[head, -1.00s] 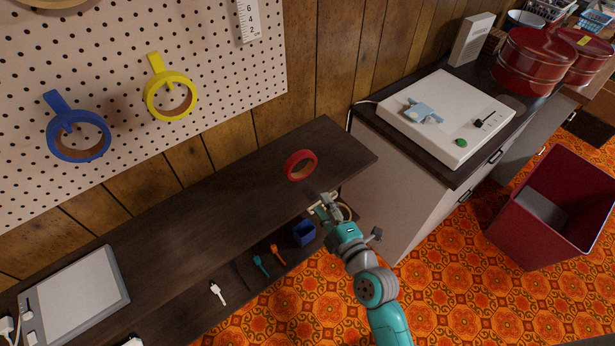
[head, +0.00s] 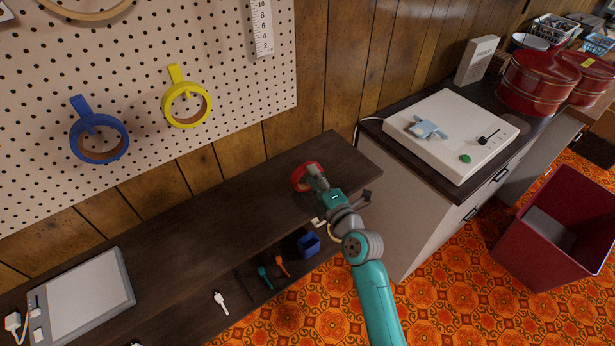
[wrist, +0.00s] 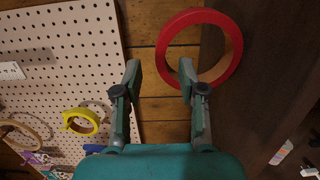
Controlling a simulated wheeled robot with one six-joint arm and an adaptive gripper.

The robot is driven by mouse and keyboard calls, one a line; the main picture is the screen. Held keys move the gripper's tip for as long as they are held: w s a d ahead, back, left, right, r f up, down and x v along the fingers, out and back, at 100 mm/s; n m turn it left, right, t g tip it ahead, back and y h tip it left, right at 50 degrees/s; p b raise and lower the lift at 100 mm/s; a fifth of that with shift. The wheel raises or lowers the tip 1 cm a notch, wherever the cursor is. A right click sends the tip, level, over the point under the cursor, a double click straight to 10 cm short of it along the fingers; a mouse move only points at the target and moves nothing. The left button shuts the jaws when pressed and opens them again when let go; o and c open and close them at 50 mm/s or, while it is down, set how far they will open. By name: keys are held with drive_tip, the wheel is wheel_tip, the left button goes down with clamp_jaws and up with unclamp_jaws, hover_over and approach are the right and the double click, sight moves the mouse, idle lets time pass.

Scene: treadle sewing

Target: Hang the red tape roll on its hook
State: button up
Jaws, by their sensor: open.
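The red tape roll (head: 297,179) is on the dark wooden shelf, near its right end. In the head view my gripper (head: 316,176) reaches over the shelf and partly hides the roll. In the wrist view the red tape roll (wrist: 233,60) is a ring ahead and to the right. My gripper (wrist: 160,72) is open there, with its right fingertip overlapping the ring's lower left rim. I cannot tell whether they touch. No red hook shows in either view.
A blue roll (head: 75,144) and a yellow roll (head: 168,109) hang on the pegboard (head: 235,90). The dark shelf (head: 220,215) is bare between the roll and a grey tablet (head: 85,295). A blue cup (head: 308,243) stands below. A white cabinet (head: 410,210) adjoins on the right.

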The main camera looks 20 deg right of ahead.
drive_tip(key=shift+w+a, duration=0.15)
drive_tip(key=shift+w, duration=1.05)
drive_tip(key=shift+w+a, duration=0.1)
drive_tip(key=shift+w, duration=1.05)
clamp_jaws()
